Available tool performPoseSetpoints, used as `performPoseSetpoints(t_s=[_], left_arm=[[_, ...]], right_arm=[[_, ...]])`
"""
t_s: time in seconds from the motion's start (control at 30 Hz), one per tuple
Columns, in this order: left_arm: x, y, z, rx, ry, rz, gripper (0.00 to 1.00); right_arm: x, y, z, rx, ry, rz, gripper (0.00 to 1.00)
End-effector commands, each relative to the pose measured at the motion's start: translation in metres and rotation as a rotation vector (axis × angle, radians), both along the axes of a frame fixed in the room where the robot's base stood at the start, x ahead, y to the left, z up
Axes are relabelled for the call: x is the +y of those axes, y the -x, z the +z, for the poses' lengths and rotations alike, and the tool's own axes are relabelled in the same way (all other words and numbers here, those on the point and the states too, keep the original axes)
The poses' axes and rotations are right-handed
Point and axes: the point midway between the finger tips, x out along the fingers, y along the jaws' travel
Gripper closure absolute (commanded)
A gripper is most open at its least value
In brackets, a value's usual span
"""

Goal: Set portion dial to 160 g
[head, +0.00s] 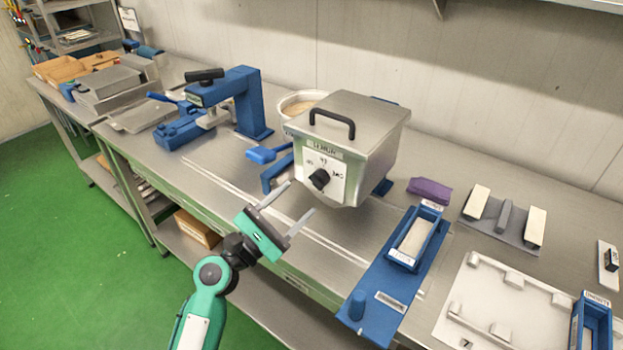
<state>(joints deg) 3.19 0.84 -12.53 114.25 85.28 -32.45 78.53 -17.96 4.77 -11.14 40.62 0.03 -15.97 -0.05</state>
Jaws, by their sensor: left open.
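The portion dial (320,179) is a black knob on a white scale plate on the front of the steel kettle box (349,150). Its scale marks are too small to read for certain. My left gripper (302,198) is open and empty, with its two grey fingers pointing up toward the dial. It is in front of and a little below the dial, apart from it. My right gripper is not in view.
A blue press (242,100) stands left of the kettle, and a blue-handled tool (268,154) sits beside it. A blue tray (417,238) and a purple block (429,190) lie to the right. A white board (480,330) is at the lower right. The bench front left of the kettle is clear.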

Motion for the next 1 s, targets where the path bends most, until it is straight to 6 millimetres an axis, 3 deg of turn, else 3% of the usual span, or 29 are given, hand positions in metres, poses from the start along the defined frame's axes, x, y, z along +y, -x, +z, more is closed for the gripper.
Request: performPoseSetpoints(t_s=[0.3,0.7,0.93,1.0], left_arm=[[-0.034,-0.031,0.017,0.000,-0.001,0.001,0.45],[-0.039,-0.036,0.018,0.000,-0.002,0.002,0.45],[-0.039,-0.036,0.018,0.000,-0.003,0.001,0.88],[-0.039,-0.036,0.018,0.000,-0.003,0.001,0.89]], right_arm=[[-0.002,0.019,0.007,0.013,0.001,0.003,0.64],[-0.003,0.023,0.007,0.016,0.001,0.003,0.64],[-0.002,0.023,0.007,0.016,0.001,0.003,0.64],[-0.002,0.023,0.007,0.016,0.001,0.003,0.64]])
